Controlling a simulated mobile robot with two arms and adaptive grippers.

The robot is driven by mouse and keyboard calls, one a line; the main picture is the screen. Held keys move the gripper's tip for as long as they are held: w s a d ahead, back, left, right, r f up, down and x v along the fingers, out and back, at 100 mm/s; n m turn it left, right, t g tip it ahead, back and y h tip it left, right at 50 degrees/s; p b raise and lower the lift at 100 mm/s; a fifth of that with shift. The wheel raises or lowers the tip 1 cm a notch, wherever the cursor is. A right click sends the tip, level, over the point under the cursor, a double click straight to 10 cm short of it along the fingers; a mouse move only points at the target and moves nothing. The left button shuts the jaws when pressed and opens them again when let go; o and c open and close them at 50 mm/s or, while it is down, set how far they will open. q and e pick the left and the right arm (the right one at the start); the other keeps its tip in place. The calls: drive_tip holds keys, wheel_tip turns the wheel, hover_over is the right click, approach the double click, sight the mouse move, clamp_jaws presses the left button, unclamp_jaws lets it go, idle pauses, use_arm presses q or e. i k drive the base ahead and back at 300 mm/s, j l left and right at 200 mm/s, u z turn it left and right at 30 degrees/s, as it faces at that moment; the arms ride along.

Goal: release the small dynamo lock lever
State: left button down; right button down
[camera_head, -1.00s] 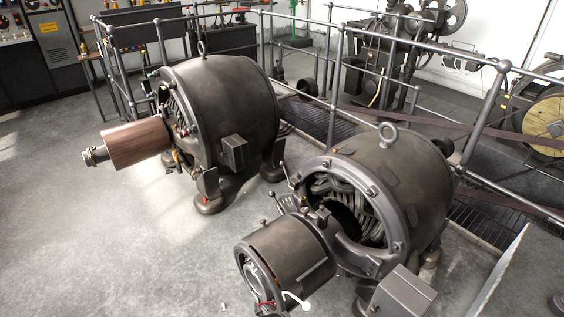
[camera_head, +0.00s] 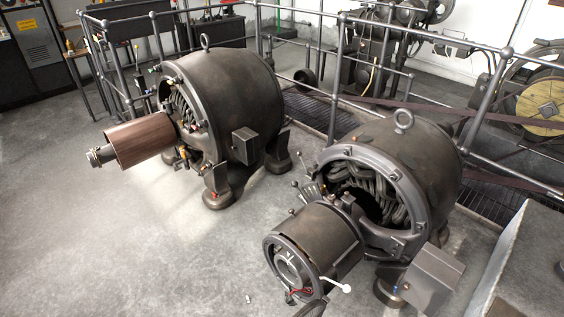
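Two dark metal dynamos stand on the grey floor, and I cannot tell for sure which one is the small dynamo. The nearer dynamo (camera_head: 420,160) is at the right, with a dark drum (camera_head: 318,240) at its front end. A short lever with a white end (camera_head: 335,284) sticks out to the right from the drum's lower front. Small knobbed levers (camera_head: 296,184) show at that dynamo's left side. The farther dynamo (camera_head: 232,95) is at the left, with a brown cylinder (camera_head: 140,141) in front. Neither of my grippers is in view.
Metal railings (camera_head: 335,85) run behind both dynamos. A box (camera_head: 432,279) is at the nearer dynamo's lower right, with a grey block (camera_head: 535,265) farther right. A brown belt (camera_head: 430,107) crosses behind. The floor at the lower left is clear.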

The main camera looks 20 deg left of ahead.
sight(298, 153)
drive_tip(key=j+z, duration=0.2)
drive_tip(key=j, duration=0.3)
drive_tip(key=k+j+z, duration=0.2)
drive_tip(key=j, duration=0.25)
drive_tip(key=j+z, duration=0.2)
drive_tip(key=j, duration=0.3)
drive_tip(key=k+j+z, duration=0.2)
drive_tip(key=j, duration=0.25)
drive_tip(key=i+j+z, duration=0.25)
drive_tip(key=i+j, duration=0.15)
drive_tip(key=j, duration=0.2)
drive_tip(key=i+j+z, duration=0.1)
drive_tip(key=j, duration=0.2)
drive_tip(key=i+j+z, duration=0.15)
drive_tip(key=j, duration=0.2)
drive_tip(key=i+j+z, duration=0.1)
drive_tip(key=j, duration=0.25)
drive_tip(key=i, duration=0.1)
